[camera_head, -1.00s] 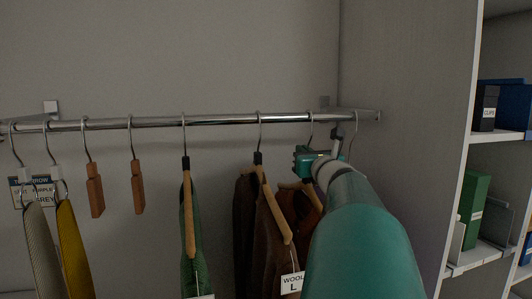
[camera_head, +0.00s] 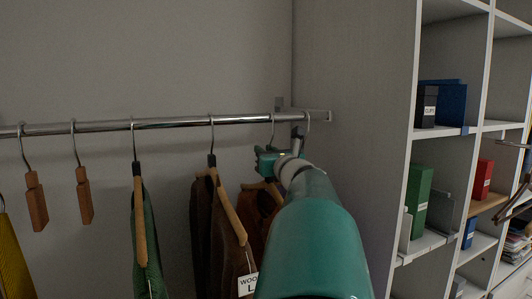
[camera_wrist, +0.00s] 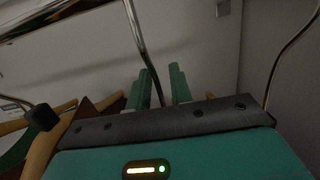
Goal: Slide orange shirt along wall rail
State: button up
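The orange-brown shirt (camera_head: 254,218) hangs on a wooden hanger from the chrome wall rail (camera_head: 175,123), near its right end. My arm covers much of it. My gripper (camera_head: 268,160) is at this hanger, just below the rail. In the wrist view the two green fingers (camera_wrist: 163,88) stand apart. A thin metal hook (camera_wrist: 137,32) runs down to the gap between them; whether they touch it is unclear. A dark brown garment (camera_head: 229,240) with a white size tag hangs just left of the shirt.
Another hook (camera_head: 308,122) hangs at the rail's right end, by the side panel (camera_head: 350,110). A green garment (camera_head: 146,245) and wooden blocks (camera_head: 84,195) hang further left. Open cubbies with a green binder (camera_head: 418,198) stand to the right.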

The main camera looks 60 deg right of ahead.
jog(key=shift+o, duration=0.3)
jog(key=v, duration=1.4)
jog(key=shift+w, duration=0.1)
